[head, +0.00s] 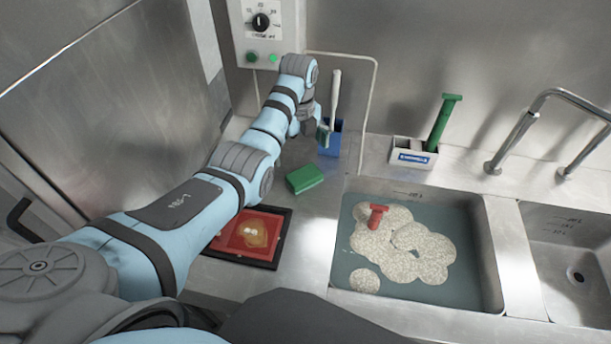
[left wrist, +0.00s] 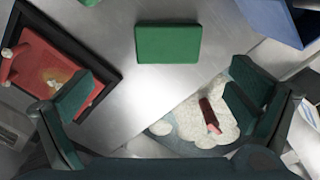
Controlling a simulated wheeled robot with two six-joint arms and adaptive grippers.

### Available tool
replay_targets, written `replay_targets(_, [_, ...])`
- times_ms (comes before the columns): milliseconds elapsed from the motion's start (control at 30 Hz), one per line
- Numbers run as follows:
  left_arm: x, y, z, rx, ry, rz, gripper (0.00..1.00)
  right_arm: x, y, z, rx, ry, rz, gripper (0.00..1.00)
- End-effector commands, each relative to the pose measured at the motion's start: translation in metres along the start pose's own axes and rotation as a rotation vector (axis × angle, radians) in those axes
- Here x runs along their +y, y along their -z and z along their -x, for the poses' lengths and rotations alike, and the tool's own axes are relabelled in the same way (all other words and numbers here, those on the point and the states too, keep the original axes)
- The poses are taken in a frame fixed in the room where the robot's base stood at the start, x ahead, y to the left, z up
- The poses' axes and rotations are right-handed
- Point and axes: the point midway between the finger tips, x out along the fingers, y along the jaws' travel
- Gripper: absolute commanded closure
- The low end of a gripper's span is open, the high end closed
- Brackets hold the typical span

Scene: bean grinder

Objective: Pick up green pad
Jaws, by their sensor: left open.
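The green pad (head: 305,178) lies flat on the steel counter, between the red tray and the sink. In the left wrist view the green pad (left wrist: 168,43) shows whole at the upper middle, beyond the fingertips. My left gripper (head: 322,133) is above the counter near the blue holder, behind the pad in the head view. In the left wrist view its two fingers (left wrist: 160,92) are wide apart with nothing between them. The pad is clear of both fingers. My right gripper is in neither view.
A red tray with a black frame (head: 273,252) holds a brownish stain. A blue holder (head: 330,148) with a white-handled brush stands behind the pad. The sink (head: 478,262) holds foamy water and a red-handled thing (head: 377,214). A white box (head: 400,157) with a green-handled tool (head: 441,122) stands behind it.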

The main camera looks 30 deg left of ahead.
Motion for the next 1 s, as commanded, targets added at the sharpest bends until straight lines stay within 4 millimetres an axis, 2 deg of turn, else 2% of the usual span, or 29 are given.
replay_targets(33, [0.0, 0.001, -0.013, 0.002, -0.002, 0.0, 0.0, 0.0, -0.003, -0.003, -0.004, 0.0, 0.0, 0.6])
replay_targets(267, [-0.004, 0.002, -0.047, 0.002, -0.001, -0.001, 0.0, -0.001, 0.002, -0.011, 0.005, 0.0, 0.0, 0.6])
replay_targets(400, [-0.008, 0.004, -0.077, 0.002, -0.002, -0.001, 0.0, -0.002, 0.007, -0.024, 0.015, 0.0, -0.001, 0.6])
replay_targets(500, [-0.008, 0.004, -0.085, 0.0, 0.0, -0.002, 0.0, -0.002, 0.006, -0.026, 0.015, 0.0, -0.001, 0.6])
replay_targets(667, [-0.009, 0.004, -0.083, -0.001, 0.001, -0.003, 0.0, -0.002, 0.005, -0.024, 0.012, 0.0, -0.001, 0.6])
replay_targets(733, [-0.009, 0.004, -0.083, -0.001, 0.001, -0.003, 0.06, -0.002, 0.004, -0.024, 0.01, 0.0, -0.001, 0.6])
replay_targets(933, [-0.009, 0.004, -0.083, 0.0, 0.001, -0.003, 0.38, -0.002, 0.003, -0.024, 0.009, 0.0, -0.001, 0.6])
replay_targets(1000, [-0.009, 0.004, -0.083, 0.0, 0.001, -0.003, 0.4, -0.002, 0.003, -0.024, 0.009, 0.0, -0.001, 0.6])
